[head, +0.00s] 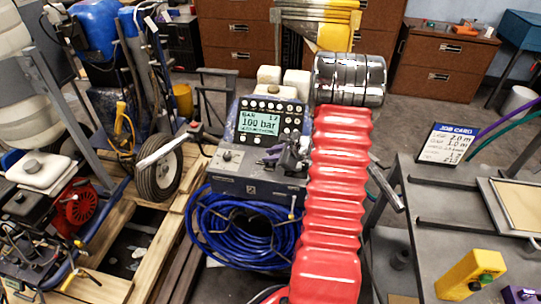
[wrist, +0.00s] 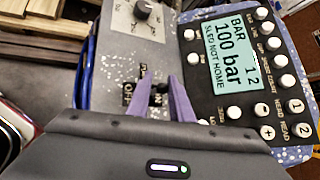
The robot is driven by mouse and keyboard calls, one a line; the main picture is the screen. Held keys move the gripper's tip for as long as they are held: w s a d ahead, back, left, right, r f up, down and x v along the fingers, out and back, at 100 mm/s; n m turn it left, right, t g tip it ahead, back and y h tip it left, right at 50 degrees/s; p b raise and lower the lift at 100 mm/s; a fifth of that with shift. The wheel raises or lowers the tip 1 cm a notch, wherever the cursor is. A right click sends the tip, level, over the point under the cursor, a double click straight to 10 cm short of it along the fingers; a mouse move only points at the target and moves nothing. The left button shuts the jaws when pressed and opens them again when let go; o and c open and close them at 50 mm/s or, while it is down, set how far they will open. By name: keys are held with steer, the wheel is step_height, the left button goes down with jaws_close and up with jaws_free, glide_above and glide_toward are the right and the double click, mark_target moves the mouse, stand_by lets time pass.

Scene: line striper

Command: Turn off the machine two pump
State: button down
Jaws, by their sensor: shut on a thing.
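The machine (head: 228,183) stands ahead, its front plate apparently marked 2. Its display (head: 260,122) reads 100 bar; in the wrist view the display (wrist: 226,52) also shows "1 2" and a line that looks like "SLED NOT HOME". In the wrist view my gripper's purple fingers (wrist: 167,90) are shut on the small dark pump switch (wrist: 159,86). An OFF label (wrist: 128,94) is beside it, and an ON label is partly covered. The switch's exact position is hidden between the fingers.
A round knob (wrist: 142,11) sits on the same panel, and keypad buttons (wrist: 262,107) lie right of the fingers. A blue hose coil (head: 243,226) hangs below. A grey bench (head: 430,215) with a yellow button box (head: 470,275) stands right.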

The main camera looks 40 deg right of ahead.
steer(key=shift+s+a+n+t+h, duration=0.15)
steer(key=shift+s+n+t+h, duration=0.2)
steer(key=shift+t+h, duration=0.2)
steer(key=shift+s+a+n+t+h, duration=0.1)
steer(key=shift+s+n+t+h, duration=0.1)
steer(key=shift+n+t+h, duration=0.25)
stand_by(0.7)
steer(key=shift+s+a+f+n+t+h, duration=0.15)
steer(key=shift+s+a+n+t+h, duration=0.15)
steer(key=shift+n+t+h, duration=0.25)
steer(key=shift+s+a+f+n+t+h, duration=0.15)
steer(key=shift+a+n+t+h, duration=0.15)
steer(key=shift+t, duration=0.45)
stand_by(0.6)
steer(key=c, duration=2)
jaws_free()
steer(key=shift+o, duration=1.3)
steer(key=shift+a, duration=0.1)
steer(key=v, duration=1.3)
steer(key=shift+s, duration=0.35)
steer(key=shift+r, duration=0.15)
